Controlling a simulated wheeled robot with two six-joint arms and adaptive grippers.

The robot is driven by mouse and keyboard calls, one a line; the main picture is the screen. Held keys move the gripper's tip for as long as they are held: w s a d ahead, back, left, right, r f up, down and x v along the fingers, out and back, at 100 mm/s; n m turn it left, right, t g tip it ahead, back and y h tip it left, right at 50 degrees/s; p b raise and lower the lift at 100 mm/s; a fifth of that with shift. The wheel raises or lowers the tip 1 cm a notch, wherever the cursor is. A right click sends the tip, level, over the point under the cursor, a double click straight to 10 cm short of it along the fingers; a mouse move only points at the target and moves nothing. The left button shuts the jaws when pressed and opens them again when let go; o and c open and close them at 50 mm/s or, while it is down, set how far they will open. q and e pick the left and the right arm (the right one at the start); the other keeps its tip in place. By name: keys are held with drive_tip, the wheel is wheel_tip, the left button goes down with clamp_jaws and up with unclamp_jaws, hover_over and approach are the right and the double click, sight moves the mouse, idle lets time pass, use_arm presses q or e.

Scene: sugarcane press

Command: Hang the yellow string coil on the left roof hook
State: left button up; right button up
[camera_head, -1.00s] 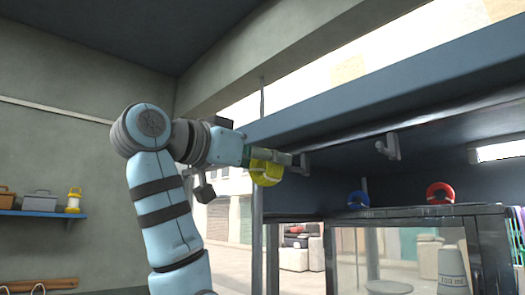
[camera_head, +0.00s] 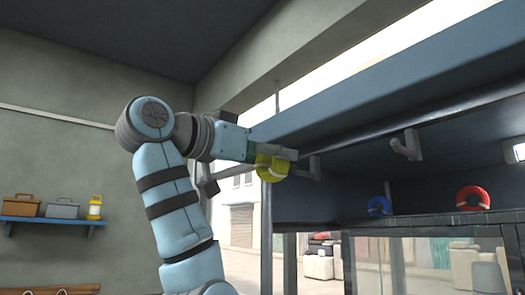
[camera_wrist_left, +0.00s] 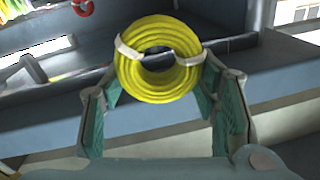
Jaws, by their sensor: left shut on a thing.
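The yellow string coil (camera_head: 272,168) is a ring with white ties. My left gripper (camera_head: 284,160) is shut on it and holds it up just below the blue roof beam. In the left wrist view the coil (camera_wrist_left: 160,30) sits between the teal fingers (camera_wrist_left: 160,85), its ring facing the camera. The left roof hook (camera_head: 313,167) is just right of the coil and gripper tips; whether they touch is unclear. The wrist view does not clearly show this hook. My right gripper is not in view.
A second grey hook (camera_head: 407,146) hangs further right under the roof beam (camera_head: 380,100). Below it, a blue coil (camera_head: 379,205) and a red coil (camera_head: 472,198) rest on top of the glass cabinet. A wall shelf (camera_head: 50,220) at left holds two boxes and a yellow lantern (camera_head: 95,207).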

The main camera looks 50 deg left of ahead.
use_arm(q)
drive_tip(key=w, duration=0.5)
drive_tip(key=shift+d+f, duration=0.15)
drive_tip(key=shift+f, duration=0.15)
drive_tip(key=shift+w+d+p, duration=0.1)
drive_tip(key=shift+w+p, duration=0.5)
drive_tip(key=shift+w, duration=0.3)
drive_tip(key=shift+w+d+f+b, duration=0.15)
drive_tip(key=shift+w+f, duration=0.15)
drive_tip(key=shift+w, duration=0.2)
drive_tip(key=shift+w+a+f+b, duration=0.15)
drive_tip(key=shift+w+f, duration=0.1)
drive_tip(key=shift+w, duration=0.2)
drive_tip(key=shift+s+d, duration=0.1)
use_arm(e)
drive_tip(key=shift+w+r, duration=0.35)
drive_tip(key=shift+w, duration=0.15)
use_arm(q)
drive_tip(key=o, duration=1.2)
drive_tip(key=shift+c, duration=0.2)
